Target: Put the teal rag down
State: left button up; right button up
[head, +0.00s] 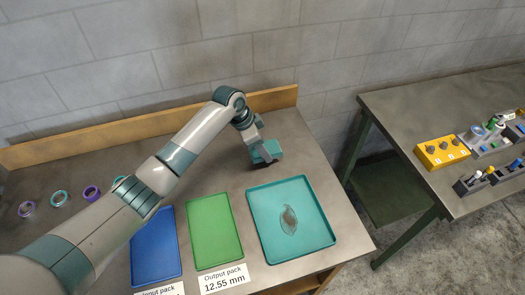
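The teal rag (270,149) shows as a small folded block near the back of the workbench, right at the end of my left arm. My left gripper (262,157) is at the rag and touches or overlaps it in the picture. Its fingers are too small and too covered to tell whether they are closed on the rag. I cannot tell whether the rag rests on the bench top or is just above it. My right gripper is not in view.
A teal tray (322,235) with a brown stain, a green tray (214,230) and a blue tray (155,250) lie along the bench front. Purple and teal rings (91,192) lie at left. A wooden ledge (272,100) edges the back. Another table (405,110) holds a yellow block (440,153).

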pick_arm(q)
notch_tip(320, 180, down, 2)
jog(key=shift+f+p, duration=0.2)
jog(key=shift+p, duration=0.25)
jog(key=shift+f, duration=0.1)
jog(key=shift+f, duration=0.2)
jog(key=shift+s+f, duration=0.1)
jog(key=shift+f, duration=0.05)
